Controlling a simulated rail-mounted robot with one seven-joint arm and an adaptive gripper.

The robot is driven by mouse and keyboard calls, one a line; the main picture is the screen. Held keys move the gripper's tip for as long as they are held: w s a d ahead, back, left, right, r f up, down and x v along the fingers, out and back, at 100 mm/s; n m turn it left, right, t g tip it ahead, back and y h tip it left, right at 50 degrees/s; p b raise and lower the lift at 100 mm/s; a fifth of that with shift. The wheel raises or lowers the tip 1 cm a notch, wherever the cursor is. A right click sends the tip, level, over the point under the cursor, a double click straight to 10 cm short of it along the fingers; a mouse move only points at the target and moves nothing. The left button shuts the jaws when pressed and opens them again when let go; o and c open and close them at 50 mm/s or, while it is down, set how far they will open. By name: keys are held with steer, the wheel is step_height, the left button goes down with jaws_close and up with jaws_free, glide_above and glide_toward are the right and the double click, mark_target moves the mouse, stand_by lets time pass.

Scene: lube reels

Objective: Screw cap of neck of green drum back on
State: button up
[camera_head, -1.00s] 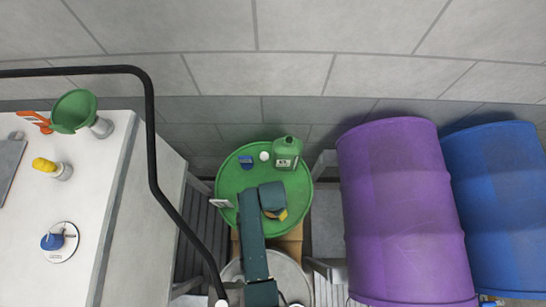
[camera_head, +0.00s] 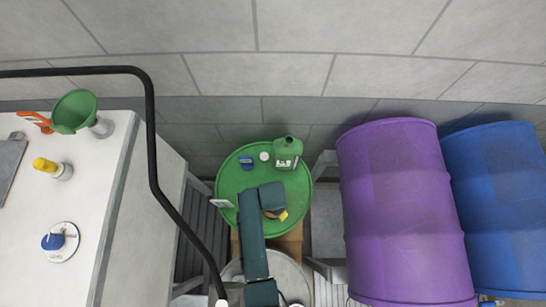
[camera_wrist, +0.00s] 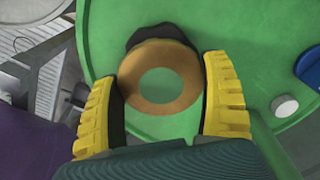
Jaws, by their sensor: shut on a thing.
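The green drum (camera_head: 231,184) stands upright at the back wall, and its top fills much of the wrist view (camera_wrist: 245,28). My gripper (camera_wrist: 168,68) is over the drum top, with its yellow fingers on both sides of a copper-coloured ring-shaped piece (camera_wrist: 165,53), seemingly the cap, and shut on it. Green shows through the ring's middle. A dark shape lies just beyond the ring. The neck's thread is hidden, so I cannot tell how the piece sits on it. In the head view my arm covers this spot; only a bit of yellow finger shows.
A green jug (camera_head: 288,153), a white round cap (camera_head: 264,156) and a blue item (camera_head: 246,163) sit on the drum top. A white counter (camera_head: 95,190) with a green funnel (camera_head: 75,111) is left.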

steer(key=shift+f+b, duration=0.3)
steer(key=shift+f, duration=0.15)
stand_by(0.4)
steer(key=shift+r+m, duration=0.1)
steer(key=shift+m, duration=0.3)
steer(key=m+p, duration=0.1)
steer(key=m, duration=0.2)
steer(key=shift+w, duration=0.1)
steer(key=shift+m, duration=0.7)
steer(key=m, duration=0.5)
steer(key=shift+w+p, duration=0.1)
steer(key=shift+p, duration=0.25)
